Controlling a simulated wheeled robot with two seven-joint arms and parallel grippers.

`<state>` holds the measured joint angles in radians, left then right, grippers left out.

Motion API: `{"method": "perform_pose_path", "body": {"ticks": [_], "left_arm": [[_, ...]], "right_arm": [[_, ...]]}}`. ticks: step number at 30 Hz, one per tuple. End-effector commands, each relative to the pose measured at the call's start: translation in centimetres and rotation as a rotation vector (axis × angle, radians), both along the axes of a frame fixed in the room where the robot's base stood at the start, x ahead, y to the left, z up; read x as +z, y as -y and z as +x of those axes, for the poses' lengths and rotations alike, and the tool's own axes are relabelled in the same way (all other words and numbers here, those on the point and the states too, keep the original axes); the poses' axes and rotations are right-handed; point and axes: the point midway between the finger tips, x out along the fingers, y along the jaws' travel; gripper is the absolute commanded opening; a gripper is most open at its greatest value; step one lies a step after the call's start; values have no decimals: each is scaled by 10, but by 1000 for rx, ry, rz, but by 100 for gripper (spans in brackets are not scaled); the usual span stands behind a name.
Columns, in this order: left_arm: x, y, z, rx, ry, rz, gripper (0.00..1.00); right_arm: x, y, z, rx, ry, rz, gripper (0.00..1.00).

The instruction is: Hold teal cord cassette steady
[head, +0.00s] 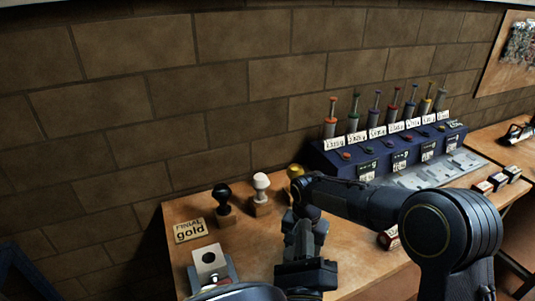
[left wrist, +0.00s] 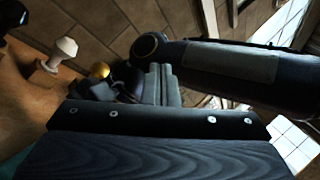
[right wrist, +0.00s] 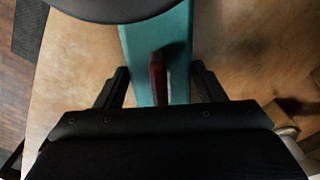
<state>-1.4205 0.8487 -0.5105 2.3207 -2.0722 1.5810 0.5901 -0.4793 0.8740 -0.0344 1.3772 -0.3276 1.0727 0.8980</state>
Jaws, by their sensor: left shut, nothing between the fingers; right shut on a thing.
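The teal cord cassette (right wrist: 181,45) shows in the right wrist view as a flat teal strip. My right gripper (right wrist: 158,88) is shut on it, with one dark finger along each side. A dark red piece (right wrist: 157,75) lies against the strip between the fingers. A rounded dark shape hides the strip's far end. My left gripper (left wrist: 160,120) shows in the left wrist view only as its dark body; its fingertips are hidden, and it appears shut and empty. A bit of teal (left wrist: 14,166) shows at that view's lower left corner.
Black (head: 222,195), white (head: 261,183) and gold (head: 295,172) finials stand beside a "FINIAL gold" card (head: 190,230). A pale block with a dark hole (head: 209,257) sits in front. A blue rack (head: 345,160) stands at the back right. My arm crosses the table's middle.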

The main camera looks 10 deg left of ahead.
Motion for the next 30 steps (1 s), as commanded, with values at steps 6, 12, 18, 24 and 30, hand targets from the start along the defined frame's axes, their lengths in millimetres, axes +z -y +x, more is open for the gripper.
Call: {"method": "perform_pose_path", "body": {"ticks": [6, 12, 18, 24, 30], "left_arm": [[34, -22, 21, 111, 3, -154, 0], [63, -40, 43, 217, -37, -216, 0], [91, -60, 62, 298, -85, -274, 0], [111, -77, 74, 344, -125, -315, 0], [120, -85, 80, 361, -147, -331, 0]], "right_arm": [[1, 0, 0, 0, 2, 1, 27], [1, 0, 0, 0, 2, 0, 27], [1, 0, 0, 0, 1, 1, 27], [1, 0, 0, 0, 2, 0, 27], [1, 0, 0, 0, 1, 1, 27]]}}
